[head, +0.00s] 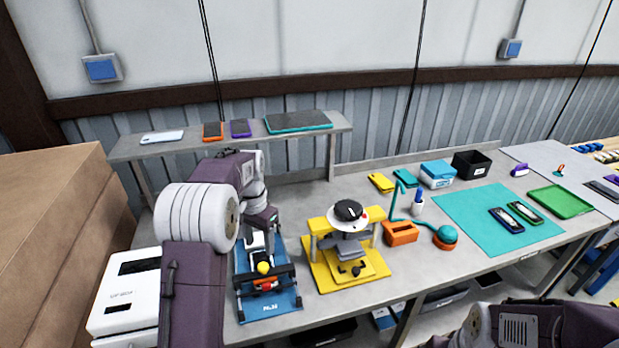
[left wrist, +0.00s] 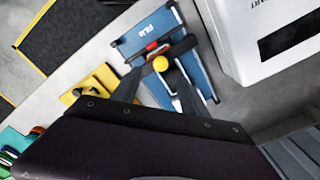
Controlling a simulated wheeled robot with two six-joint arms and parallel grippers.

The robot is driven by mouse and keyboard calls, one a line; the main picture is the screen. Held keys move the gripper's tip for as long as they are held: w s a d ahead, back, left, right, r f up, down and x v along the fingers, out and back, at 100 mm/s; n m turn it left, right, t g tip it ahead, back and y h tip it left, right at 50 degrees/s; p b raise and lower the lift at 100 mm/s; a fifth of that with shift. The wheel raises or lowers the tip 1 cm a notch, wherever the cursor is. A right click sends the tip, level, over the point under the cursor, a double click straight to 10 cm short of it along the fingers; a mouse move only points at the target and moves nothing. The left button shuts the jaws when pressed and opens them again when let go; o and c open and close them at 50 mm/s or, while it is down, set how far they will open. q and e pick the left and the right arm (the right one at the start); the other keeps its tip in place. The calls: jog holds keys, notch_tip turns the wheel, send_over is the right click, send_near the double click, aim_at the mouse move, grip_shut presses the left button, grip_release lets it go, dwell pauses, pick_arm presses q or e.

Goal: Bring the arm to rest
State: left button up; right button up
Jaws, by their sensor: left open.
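My left arm reaches in from the left in the head view. I see nothing held. Whether the fingers touch the fixture cannot be told. Part of my right arm (head: 545,325) shows at the bottom right; its gripper is not visible.
A yellow stand (head: 318,278) with a white and black round top is right of the fixture. A white box (head: 120,310) and large cartons (head: 50,215) crowd the left. A raised shelf (head: 180,148) is behind. A teal mat (head: 470,225) with two phone-like items lies right.

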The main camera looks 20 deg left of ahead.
pick_arm(q)
jog(key=s+d+r+m, duration=0.1)
jog(key=s+d+r, duration=0.1)
jog(key=s+d, duration=0.5)
jog(key=s+d+f+n+t, duration=0.1)
jog(key=s+d+f+n, duration=0.3)
jog(key=s+f, duration=0.4)
jog(key=s, duration=0.3)
jog(key=shift+s, duration=0.4)
